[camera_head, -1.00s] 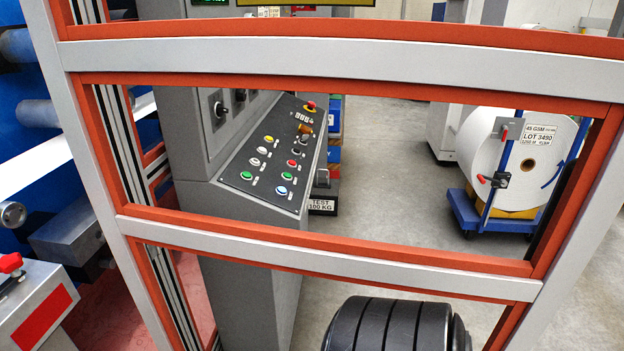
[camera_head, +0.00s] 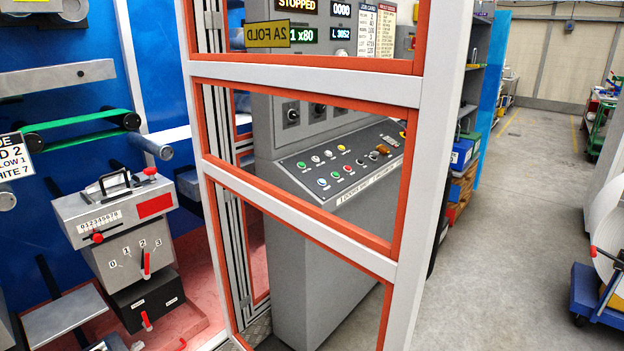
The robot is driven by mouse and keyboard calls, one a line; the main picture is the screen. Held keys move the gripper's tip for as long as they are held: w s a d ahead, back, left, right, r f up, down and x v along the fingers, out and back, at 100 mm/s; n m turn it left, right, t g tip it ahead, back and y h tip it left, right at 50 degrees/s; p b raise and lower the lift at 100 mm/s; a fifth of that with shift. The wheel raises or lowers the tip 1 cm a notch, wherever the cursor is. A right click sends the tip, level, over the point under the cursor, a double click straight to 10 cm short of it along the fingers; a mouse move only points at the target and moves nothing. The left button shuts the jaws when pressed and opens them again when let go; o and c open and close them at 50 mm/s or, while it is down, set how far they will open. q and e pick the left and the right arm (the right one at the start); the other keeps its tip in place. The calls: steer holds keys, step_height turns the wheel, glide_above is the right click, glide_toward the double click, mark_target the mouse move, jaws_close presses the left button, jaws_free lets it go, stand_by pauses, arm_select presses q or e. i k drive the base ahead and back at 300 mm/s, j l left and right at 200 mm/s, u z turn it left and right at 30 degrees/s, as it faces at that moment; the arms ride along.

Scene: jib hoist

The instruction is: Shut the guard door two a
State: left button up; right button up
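The guard door 2A (camera_head: 300,75) is a tall panel with a pale grey and orange frame and clear panes. It stands open in the middle of the camera_head view, in front of the grey control console. Its yellow label (camera_head: 267,35) reads 2A FOLD and appears reversed. The door's left side is near the vertical rails beside the blue machine, and its right upright (camera_head: 430,150) stands out over the aisle. The machine opening (camera_head: 200,240) to the left is uncovered. The door's top and lower end are out of frame. Neither of my grippers is in view.
The console (camera_head: 340,160) with buttons and displays stands behind the door. A grey unit (camera_head: 130,240) with red levers stands inside the machine at left. A blue cart (camera_head: 598,295) with a white roll is at the right edge. The grey aisle floor (camera_head: 500,240) is clear.

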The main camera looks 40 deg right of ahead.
mark_target(424, 91)
steer(key=k+l+u, duration=0.15)
steer(key=l, duration=0.35)
steer(key=k+l+u, duration=0.1)
steer(key=k+l, duration=0.3)
steer(key=k+l+u, duration=0.15)
steer(key=k+l, duration=0.15)
steer(key=l, duration=0.25)
steer(key=i+l+u, duration=0.1)
steer(key=l, duration=0.5)
steer(key=i+l+u, duration=0.1)
steer(key=l, duration=0.5)
steer(key=l+u, duration=0.1)
steer(key=l, duration=0.5)
steer(key=i+l, duration=0.25)
steer(key=l+u, duration=0.2)
steer(key=u, duration=0.25)
steer(key=k+l+u, duration=0.1)
steer(key=u, duration=0.35)
steer(key=l+u, duration=0.2)
steer(key=u, duration=0.25)
steer(key=k+j, duration=0.05)
